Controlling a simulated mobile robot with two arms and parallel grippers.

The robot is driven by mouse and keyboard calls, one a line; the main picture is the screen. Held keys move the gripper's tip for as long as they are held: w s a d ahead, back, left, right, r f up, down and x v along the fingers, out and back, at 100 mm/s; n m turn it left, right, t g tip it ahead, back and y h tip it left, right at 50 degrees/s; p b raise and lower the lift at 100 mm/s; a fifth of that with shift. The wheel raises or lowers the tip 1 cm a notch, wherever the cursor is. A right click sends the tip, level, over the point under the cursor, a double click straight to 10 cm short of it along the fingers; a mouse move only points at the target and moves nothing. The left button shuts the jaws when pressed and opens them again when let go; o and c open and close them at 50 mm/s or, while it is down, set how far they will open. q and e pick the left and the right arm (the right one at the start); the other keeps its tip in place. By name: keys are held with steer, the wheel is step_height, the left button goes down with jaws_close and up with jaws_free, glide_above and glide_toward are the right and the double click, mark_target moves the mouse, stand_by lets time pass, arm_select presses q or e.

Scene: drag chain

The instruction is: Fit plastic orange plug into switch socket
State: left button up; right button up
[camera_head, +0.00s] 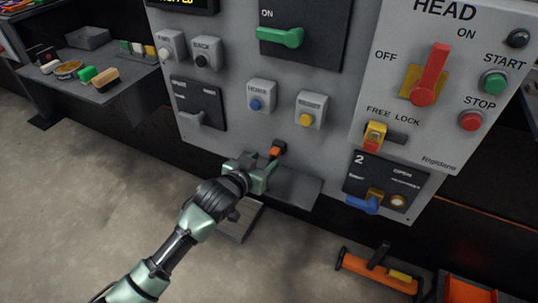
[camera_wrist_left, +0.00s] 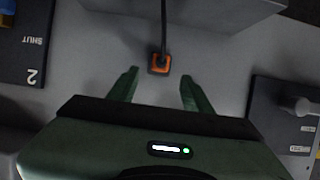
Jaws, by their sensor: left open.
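The orange plug (camera_head: 277,150) with a black top is at the lower part of the grey control panel, just beyond my left gripper (camera_head: 266,168). In the left wrist view the orange plug (camera_wrist_left: 159,65) sits against the grey panel face, with a black cable running from it to the top edge. My left gripper (camera_wrist_left: 159,80) is open there; its two green fingers are on either side of and short of the plug, with nothing between them. The socket is not distinguishable, and I cannot tell whether the plug is seated in it. My right gripper is not in view.
A grey ledge (camera_head: 293,187) juts out beside my left gripper. The panel carries a blue button (camera_head: 256,104), a yellow button (camera_head: 305,119) and a black switch plate (camera_head: 358,186). An orange tool holder (camera_head: 375,272) is lower right. A side shelf (camera_head: 110,88) with small items is at left.

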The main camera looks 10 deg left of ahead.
arm_select(q)
steer(key=v, duration=0.2)
steer(key=shift+s+r, duration=0.15)
steer(key=shift+s, duration=0.05)
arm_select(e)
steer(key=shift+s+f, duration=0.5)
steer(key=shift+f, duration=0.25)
